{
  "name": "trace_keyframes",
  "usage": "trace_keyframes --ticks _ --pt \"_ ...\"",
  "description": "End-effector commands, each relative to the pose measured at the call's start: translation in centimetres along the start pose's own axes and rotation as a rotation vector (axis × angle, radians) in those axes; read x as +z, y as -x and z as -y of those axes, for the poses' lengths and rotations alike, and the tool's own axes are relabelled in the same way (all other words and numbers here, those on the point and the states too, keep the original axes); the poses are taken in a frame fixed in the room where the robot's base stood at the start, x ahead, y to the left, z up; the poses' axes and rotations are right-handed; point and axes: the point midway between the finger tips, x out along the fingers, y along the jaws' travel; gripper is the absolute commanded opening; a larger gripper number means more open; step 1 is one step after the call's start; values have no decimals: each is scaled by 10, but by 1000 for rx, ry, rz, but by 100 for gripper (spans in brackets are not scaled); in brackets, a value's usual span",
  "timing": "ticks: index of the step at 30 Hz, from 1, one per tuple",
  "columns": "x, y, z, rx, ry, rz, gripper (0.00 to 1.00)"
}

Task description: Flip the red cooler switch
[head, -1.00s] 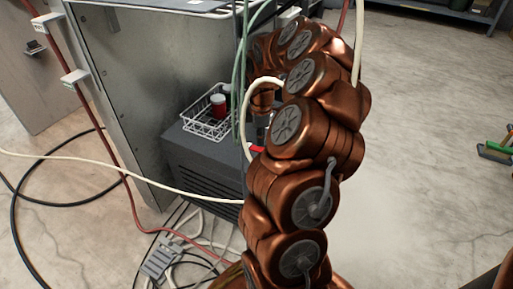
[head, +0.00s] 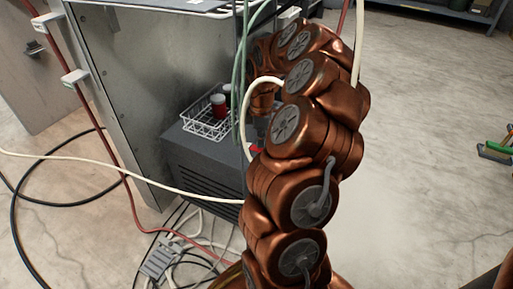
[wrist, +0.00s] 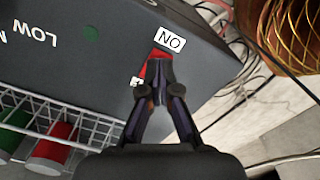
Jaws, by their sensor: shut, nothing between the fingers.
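The red cooler switch (wrist: 160,53) is on the dark grey cooler (wrist: 95,65) in the wrist view, beside a white label that appears to read "ON". A second small white label is partly hidden behind my fingers. My gripper (wrist: 158,70) is shut and empty, its fingertips right at the switch and covering part of it. I cannot tell whether they touch it. In the head view a small red patch of the switch (head: 255,148) shows at the cooler's (head: 205,165) right side. My arm hides my fingertips there.
A metal cabinet (head: 120,90) stands behind. Green hoses and pale cables hang close to my arm. Cables and a power strip (head: 160,260) lie on the floor.

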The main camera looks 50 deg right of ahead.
Motion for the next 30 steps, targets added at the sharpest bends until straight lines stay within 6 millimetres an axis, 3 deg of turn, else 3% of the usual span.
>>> trace_keyframes --ticks 30 --pt "0 -12 0 0 0 0 0"
